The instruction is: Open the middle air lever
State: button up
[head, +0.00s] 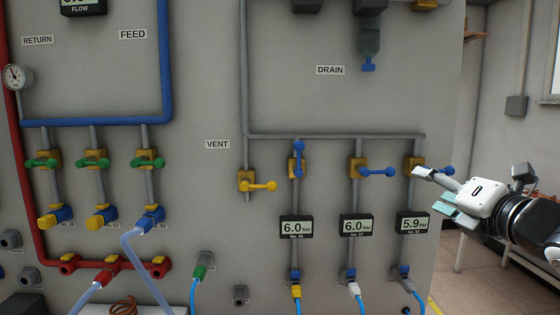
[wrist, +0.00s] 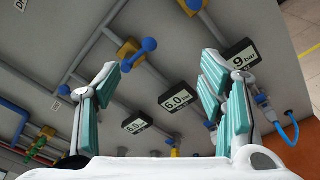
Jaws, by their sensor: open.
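The middle air lever (head: 377,172) is blue, on a yellow valve (head: 357,167), and sticks out to the right, across its upright pipe. In the wrist view, the middle lever (wrist: 138,53) shows beyond and between my fingers, nearer the left one. The left blue lever (head: 299,158) stands upright along its pipe. The right blue lever (head: 440,170) points right, partly behind my finger. My gripper (head: 437,192) is open and empty, to the right of the middle lever and apart from it, close to the right lever in the picture.
Pressure displays sit below the valves: left (head: 296,227) and middle (head: 356,226) read 6.0, right (head: 413,223) reads 5.9. A yellow vent lever (head: 260,186) points right. Blue hoses hang below. The panel's right edge lies near my gripper.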

aim_at(386, 169)
jog(key=w+a+n, duration=0.1)
jog(key=w, duration=0.3)
jog(key=w+a+n+y, duration=0.1)
jog(key=w, duration=0.3)
jog(key=w+a+n+y+p, duration=0.1)
jog(key=w, duration=0.4)
jog(key=shift+a+r+n, duration=0.3)
jog(key=shift+a+r, duration=0.05)
jog(key=shift+a, duration=0.05)
